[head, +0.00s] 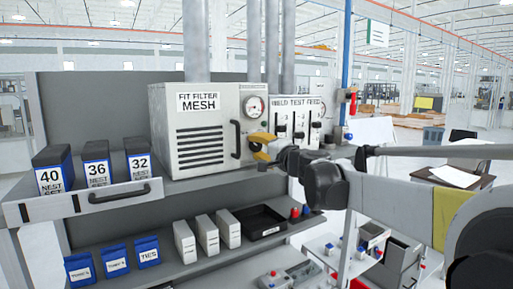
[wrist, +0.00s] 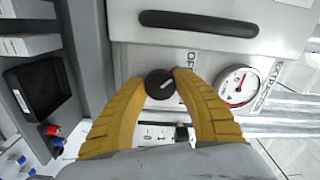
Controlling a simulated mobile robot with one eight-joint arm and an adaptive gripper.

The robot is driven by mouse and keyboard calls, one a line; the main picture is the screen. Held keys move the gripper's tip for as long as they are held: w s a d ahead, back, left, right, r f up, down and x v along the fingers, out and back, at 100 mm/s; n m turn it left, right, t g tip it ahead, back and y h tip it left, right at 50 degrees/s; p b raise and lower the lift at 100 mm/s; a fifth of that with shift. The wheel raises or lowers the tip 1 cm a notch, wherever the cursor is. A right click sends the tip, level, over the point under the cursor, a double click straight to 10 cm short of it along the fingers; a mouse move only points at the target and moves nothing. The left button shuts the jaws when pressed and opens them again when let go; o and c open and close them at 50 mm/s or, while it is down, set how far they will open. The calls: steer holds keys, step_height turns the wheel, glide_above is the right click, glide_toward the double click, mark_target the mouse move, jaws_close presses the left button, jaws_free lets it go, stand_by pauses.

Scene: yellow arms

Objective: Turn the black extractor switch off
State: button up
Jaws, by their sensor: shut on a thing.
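The black extractor switch (wrist: 157,86) is a round knob with a short pale pointer mark, on the light panel of the grey extractor box (head: 190,130). In the wrist view, the mark slants up to the right. My gripper (wrist: 160,80) has its two yellow fingers closed on the knob, one tip at each side. Part of the lettering beside the knob is visible above it; the rest is covered. In the head view, my gripper (head: 259,146) is at the panel's lower part, and the knob is hidden behind it.
A round gauge (wrist: 239,87) is close to the right finger, and a black handle (wrist: 199,22) is above. The weld test feed panel (head: 298,106) with sliders stands beside the box. Below are a shelf with a black tray (head: 259,221) and small red and blue parts.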

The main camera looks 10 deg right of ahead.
steer(key=o, duration=0.9)
steer(key=v, duration=1.2)
steer(key=s+a+f+n+g+b, duration=0.25)
steer(key=s+f+b, duration=0.3)
steer(key=f, duration=0.45)
steer(key=s+a+f+n+g+b, duration=0.2)
steer(key=s+a+f+b, duration=0.3)
steer(key=f, duration=0.6)
steer(key=s+a+f+n+g+b, duration=0.2)
steer(key=s+f+b, duration=0.2)
steer(key=f+b, duration=0.45)
steer(key=s+d+f+n+g+h+b, duration=0.1)
steer(key=s+f+b, duration=0.3)
steer(key=f, duration=0.7)
steer(key=s+d+f+n+g+h+b, duration=0.1)
steer(key=s+f+b, duration=0.4)
steer(key=f, duration=0.6)
steer(key=s+d+f+n+g+h+b, duration=0.1)
steer(key=s+d+f+n+h+b, duration=0.1)
steer(key=s+f, duration=0.5)
step_height(320, 180, down, 4)
steer(key=d+h+b, duration=0.1)
steer(key=d+b, duration=0.1)
steer(key=b, duration=0.1)
steer(key=shift+f+n+g+h, duration=0.15)
steer(key=shift+n+g+h, duration=0.15)
steer(key=shift+n+g, duration=0.05)
